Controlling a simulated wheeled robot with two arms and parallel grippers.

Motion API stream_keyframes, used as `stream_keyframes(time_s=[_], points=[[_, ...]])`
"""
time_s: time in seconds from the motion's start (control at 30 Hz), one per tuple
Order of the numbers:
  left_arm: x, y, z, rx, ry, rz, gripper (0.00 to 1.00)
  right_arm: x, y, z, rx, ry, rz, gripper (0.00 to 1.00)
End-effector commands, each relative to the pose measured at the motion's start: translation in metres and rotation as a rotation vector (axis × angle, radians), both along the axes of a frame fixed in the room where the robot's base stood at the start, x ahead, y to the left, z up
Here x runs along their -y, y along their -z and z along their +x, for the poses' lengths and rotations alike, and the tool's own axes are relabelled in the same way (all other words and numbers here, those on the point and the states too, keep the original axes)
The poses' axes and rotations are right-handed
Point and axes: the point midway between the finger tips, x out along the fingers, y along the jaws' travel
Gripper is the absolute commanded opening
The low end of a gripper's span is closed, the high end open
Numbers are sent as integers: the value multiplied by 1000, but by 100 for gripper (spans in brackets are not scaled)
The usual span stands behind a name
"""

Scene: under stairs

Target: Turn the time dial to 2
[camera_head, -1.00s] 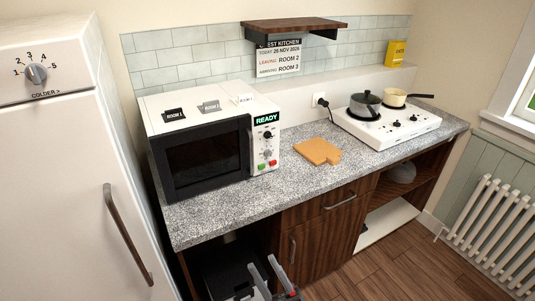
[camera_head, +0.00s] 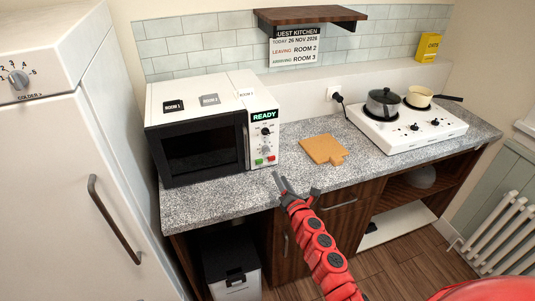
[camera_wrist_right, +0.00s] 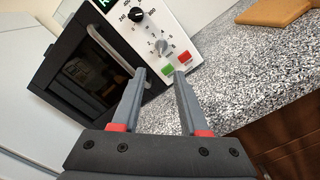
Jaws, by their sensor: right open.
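The white microwave (camera_head: 194,91) stands on the speckled counter with its black door shut and its display reading READY. Its control panel has a black upper dial (camera_head: 265,131) and a smaller silver-grey lower dial (camera_head: 266,148) with numbers around it, which I take as the time dial. The lower dial also shows in the right wrist view (camera_wrist_right: 161,46); its exact setting is too small to read. My right gripper (camera_head: 281,177) is open and empty, below and in front of the panel at the counter's front edge. In the wrist view its fingers (camera_wrist_right: 160,74) point towards the panel, apart from it.
Green and red buttons (camera_head: 264,160) sit below the dials. A wooden board (camera_head: 323,149) lies right of the microwave. A white hob (camera_head: 410,127) with two pans is farther right. The fridge (camera_head: 60,170) is at left. A shelf (camera_head: 310,14) hangs above.

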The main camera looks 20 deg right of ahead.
Motion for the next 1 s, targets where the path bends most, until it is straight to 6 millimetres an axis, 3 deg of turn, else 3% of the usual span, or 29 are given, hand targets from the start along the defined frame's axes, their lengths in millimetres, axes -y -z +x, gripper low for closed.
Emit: stream_keyframes(time_s=[0.33,0.6,1.0], points=[[0,-2,0,0,0,0,50,-1,-1,56,1,3,8,44],[0,12,0,0,0,0,50,0,3,97,-1,5,8,44],[0,32,0,0,0,0,50,-4,2,136,1,-1,5,44]])
